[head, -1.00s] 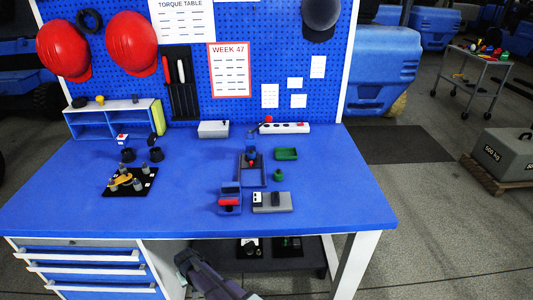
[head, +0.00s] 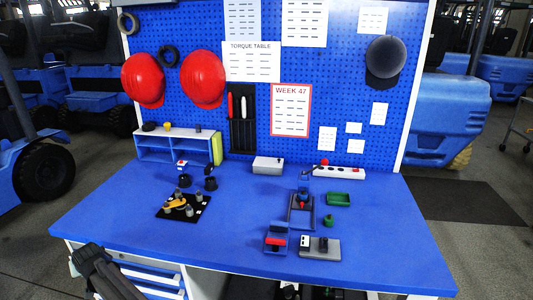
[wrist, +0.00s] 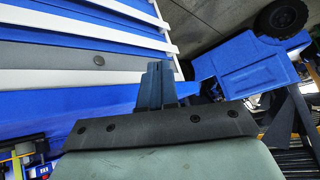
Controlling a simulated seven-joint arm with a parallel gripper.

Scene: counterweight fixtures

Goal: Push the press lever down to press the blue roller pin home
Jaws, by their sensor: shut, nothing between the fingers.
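A small press (head: 302,193) with a dark base frame stands on the right half of the blue bench. Its thin dark lever (head: 311,170) slants up to the right and ends in a red knob (head: 324,162). A red part sits low on the press front. I cannot make out the blue roller pin against the blue parts. My gripper (wrist: 157,72) shows in the wrist view, shut and empty, over floor and drawer fronts. It is well away from the press. In the head view my arm is at the lower left, before the bench's front edge.
A blue fixture with a red part (head: 276,241) and a grey block (head: 320,247) stand in front of the press. A green tray (head: 339,199) and green piece (head: 328,220) are to its right. A black board with pegs (head: 183,208) lies left. The bench middle is clear.

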